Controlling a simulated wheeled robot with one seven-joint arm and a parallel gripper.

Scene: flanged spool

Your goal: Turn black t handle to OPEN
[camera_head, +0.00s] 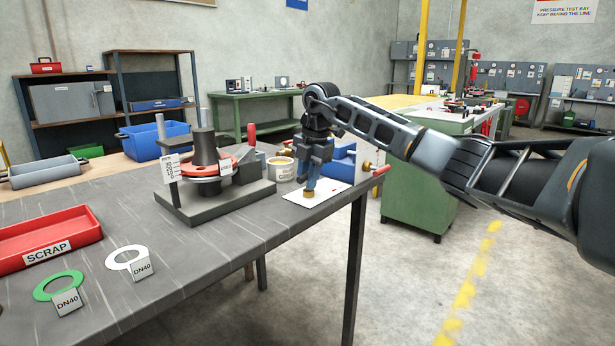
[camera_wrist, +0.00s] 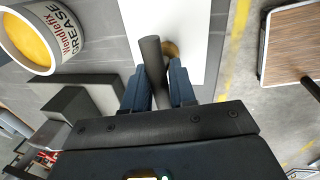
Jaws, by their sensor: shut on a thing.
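My gripper (camera_head: 310,184) points down over a white sheet (camera_head: 325,192) near the right end of the grey bench. In the wrist view its two blue fingers (camera_wrist: 160,88) are closed around a dark bar, which I take to be the black T handle (camera_wrist: 151,55). The bar's far end sticks out beyond the fingertips. A brass part (camera_wrist: 171,50) shows beside the bar, and also just below my fingers in the head view (camera_head: 309,193). The handle is hidden by the fingers in the head view. No OPEN mark is readable.
A grease tin (camera_head: 280,169) stands close left of my gripper. A flanged spool (camera_head: 205,150) on a dark base stands further left. A red SCRAP tray (camera_head: 45,238) and two gaskets lie front left.

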